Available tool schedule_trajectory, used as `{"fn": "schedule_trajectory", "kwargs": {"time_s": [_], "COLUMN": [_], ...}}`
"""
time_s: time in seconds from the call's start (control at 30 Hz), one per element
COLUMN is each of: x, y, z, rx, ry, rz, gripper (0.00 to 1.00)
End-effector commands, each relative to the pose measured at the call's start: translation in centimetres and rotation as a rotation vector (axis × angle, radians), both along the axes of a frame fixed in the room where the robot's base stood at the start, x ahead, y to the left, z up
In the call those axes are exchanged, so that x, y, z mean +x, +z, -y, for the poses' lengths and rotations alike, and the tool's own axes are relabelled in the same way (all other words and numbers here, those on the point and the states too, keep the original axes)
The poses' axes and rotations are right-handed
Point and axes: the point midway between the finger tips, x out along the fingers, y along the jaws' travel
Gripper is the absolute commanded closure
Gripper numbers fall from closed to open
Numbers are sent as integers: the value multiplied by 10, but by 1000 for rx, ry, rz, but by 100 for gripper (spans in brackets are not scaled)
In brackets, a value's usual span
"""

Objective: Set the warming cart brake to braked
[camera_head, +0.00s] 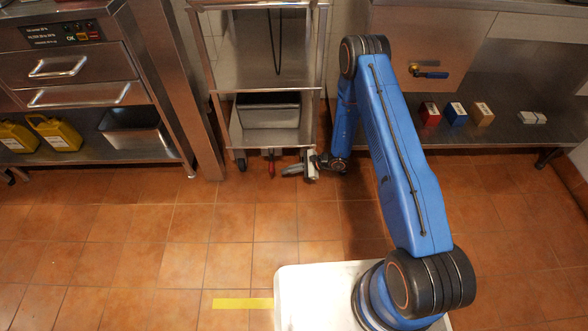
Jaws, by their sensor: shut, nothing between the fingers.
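The warming cart (226,118), a metal trolley with shelves, stands against the back wall at the upper middle. A small red lever (271,166), likely the brake, shows under its lower shelf between the casters. My gripper (288,170) is low near the floor at the front of the cart, just right of the red lever, with its fingers pointing left. It is shut and empty. From this height I cannot tell whether the fingers touch the lever, or which brake position it is in.
A steel pan (268,113) sits on the cart's lower shelf. A drawer unit (68,68) with yellow jugs (55,132) beneath stands left. A steel counter with small boxes (456,113) on its lower shelf stands right. The tiled floor (150,235) in front is clear, with a yellow strip (243,303).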

Motion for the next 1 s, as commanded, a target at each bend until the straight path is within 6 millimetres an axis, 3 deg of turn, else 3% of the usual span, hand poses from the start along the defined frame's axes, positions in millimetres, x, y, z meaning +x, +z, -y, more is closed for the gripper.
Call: {"fn": "schedule_trajectory", "kwargs": {"time_s": [0.27, 0.6, 1.0], "x": [6, -1, -3], "y": [-21, 13, 18], "z": [-36, -42, -43], "rx": [0, 0, 0], "ry": [1, 0, 0], "rz": [0, 2, 0], "gripper": [100, 100, 100]}}
